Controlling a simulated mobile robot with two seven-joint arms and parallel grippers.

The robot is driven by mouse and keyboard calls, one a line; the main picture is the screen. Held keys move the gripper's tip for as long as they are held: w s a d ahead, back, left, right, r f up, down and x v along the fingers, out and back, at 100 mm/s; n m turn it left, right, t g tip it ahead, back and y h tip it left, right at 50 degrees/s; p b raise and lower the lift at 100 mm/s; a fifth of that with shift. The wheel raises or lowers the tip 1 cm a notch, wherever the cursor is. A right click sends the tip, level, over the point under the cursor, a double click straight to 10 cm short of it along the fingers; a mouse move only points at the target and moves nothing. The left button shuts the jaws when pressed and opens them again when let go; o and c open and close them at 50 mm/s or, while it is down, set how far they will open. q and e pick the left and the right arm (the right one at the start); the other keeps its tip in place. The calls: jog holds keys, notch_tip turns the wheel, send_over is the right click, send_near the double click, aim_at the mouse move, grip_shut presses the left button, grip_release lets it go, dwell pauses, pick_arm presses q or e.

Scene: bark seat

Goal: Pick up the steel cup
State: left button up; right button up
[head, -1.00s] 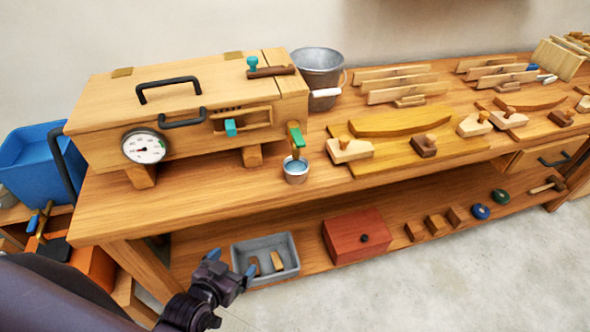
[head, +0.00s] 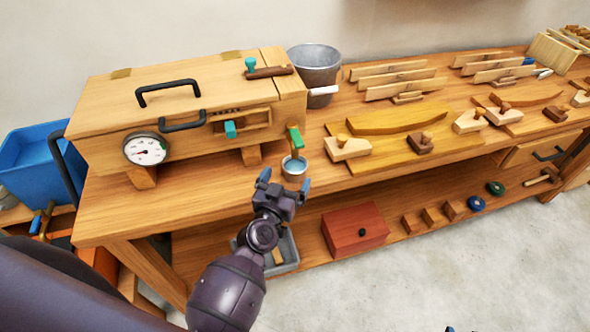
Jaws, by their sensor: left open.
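The steel cup (head: 294,174) stands upright on the bench top near its front edge, under a small spigot with a green handle (head: 296,138). It looks bluish inside. My left gripper (head: 284,181) is open and empty, its two blue-tipped fingers pointing toward the cup from the front. The cup appears just beyond the fingers, and I cannot tell the exact gap. A small dark tip at the bottom edge (head: 450,328) may be part of my right gripper; too little shows to tell its state.
A wooden box with a dial (head: 146,150) stands behind and left of the cup. A metal bucket (head: 316,70) stands behind it. Wooden planes and a yellow board (head: 400,118) lie to the right. A red box (head: 352,229) and a grey tray (head: 289,262) are on the lower shelf.

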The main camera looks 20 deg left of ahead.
aim_at(295, 164)
pick_arm(q)
jog(key=shift+w+d+f, duration=0.1)
jog(key=shift+w, duration=1.5)
jog(key=shift+w+d+f, duration=0.1)
jog(key=shift+w, duration=1.45)
jog(key=shift+r, duration=0.1)
jog(key=c, duration=1.1)
jog(key=shift+r+p, duration=0.3)
jog(key=shift+r, duration=0.45)
jog(key=s, duration=1.2)
jog(key=s+a, duration=0.1)
jog(key=s, duration=0.5)
jog(key=shift+b, duration=0.3)
jog(key=shift+w+a+r, duration=0.2)
jog(key=shift+w+r, duration=1.15)
jog(key=shift+r, duration=0.5)
jog(key=shift+w+a+r, duration=0.15)
jog(key=shift+w+r, duration=1.2)
jog(key=shift+r, duration=0.45)
jog(key=shift+w+a+r, duration=0.2)
jog(key=shift+w+r, duration=1.15)
jog(key=shift+r, duration=0.5)
